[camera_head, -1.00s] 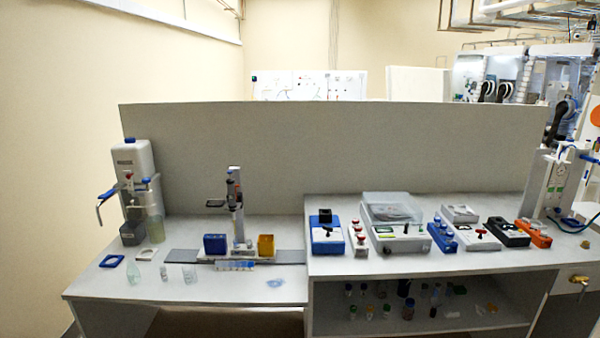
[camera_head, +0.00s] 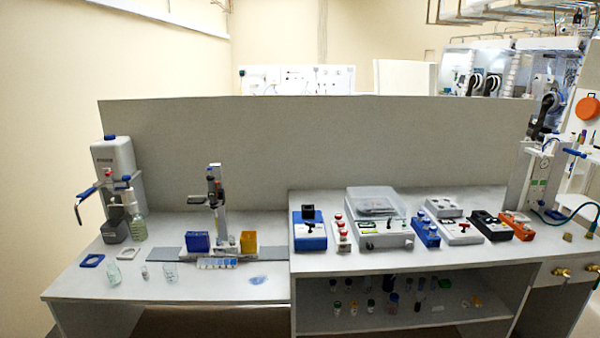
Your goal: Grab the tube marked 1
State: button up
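I cannot make out a tube marked 1, as any markings are too small to read. Red-capped tubes (camera_head: 340,226) stand in a small white rack on the raised right part of the bench. Blue-capped tubes (camera_head: 424,222) stand in a blue rack (camera_head: 427,238) further right. Several small capped vials and bottles (camera_head: 392,302) stand on the shelf under the raised bench, in shadow. My gripper is not in view.
A blue device (camera_head: 309,236), a lidded white machine (camera_head: 382,240), a black block (camera_head: 490,228) and an orange block (camera_head: 517,226) crowd the raised bench. The lower bench (camera_head: 95,291) holds glassware, a stand (camera_head: 217,215) and blue and yellow boxes. A grey panel (camera_head: 300,140) stands behind.

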aim_at(343, 231)
jog(key=i+l, duration=0.1)
jog(key=i, duration=0.5)
jog(key=i+l, duration=0.15)
jog(key=i, duration=0.4)
jog(key=i+l, duration=0.1)
jog(key=i, duration=0.5)
jog(key=j+u, duration=0.05)
